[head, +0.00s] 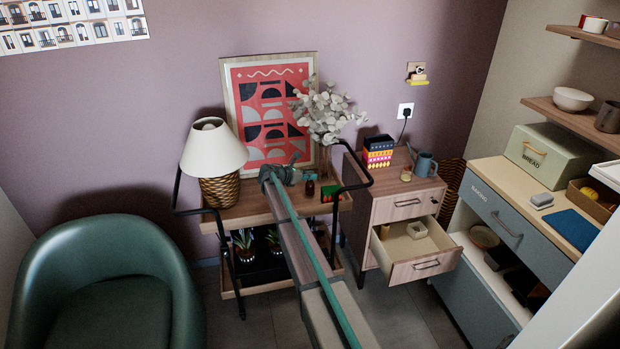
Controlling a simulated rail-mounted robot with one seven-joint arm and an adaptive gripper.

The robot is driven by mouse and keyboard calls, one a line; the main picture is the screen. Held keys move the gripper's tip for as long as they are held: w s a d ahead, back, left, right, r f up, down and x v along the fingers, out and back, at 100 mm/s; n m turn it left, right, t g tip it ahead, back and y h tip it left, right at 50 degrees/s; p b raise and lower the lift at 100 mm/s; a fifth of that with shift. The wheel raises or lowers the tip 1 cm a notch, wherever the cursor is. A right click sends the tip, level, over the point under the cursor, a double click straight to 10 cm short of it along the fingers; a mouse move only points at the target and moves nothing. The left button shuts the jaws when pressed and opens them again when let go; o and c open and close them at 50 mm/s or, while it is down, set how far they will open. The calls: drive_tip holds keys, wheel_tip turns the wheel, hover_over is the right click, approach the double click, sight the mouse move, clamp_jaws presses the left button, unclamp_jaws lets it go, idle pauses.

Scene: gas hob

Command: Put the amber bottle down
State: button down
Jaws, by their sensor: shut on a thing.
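The small dark amber bottle (310,188) is upright at the tip of my gripper, over the wooden top of the trolley (246,211). My gripper (298,176) is shut on the bottle. The arm hides part of the trolley top in front. I cannot tell whether the bottle's base touches the wood.
A lamp (214,150) with a woven base stands left on the trolley. A framed print (268,100) and a leafy plant (326,108) are behind. A small green box (331,193) lies just right of the bottle. An open drawer (415,245) juts out right.

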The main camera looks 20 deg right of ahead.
drive_tip(key=shift+f, duration=0.65)
drive_tip(key=shift+f, duration=0.2)
drive_tip(key=c, duration=1.2)
unclamp_jaws()
drive_tip(key=shift+o, duration=0.2)
drive_tip(key=shift+r, duration=0.15)
drive_tip(key=b+v, duration=0.2)
drive_tip(key=v, duration=1)
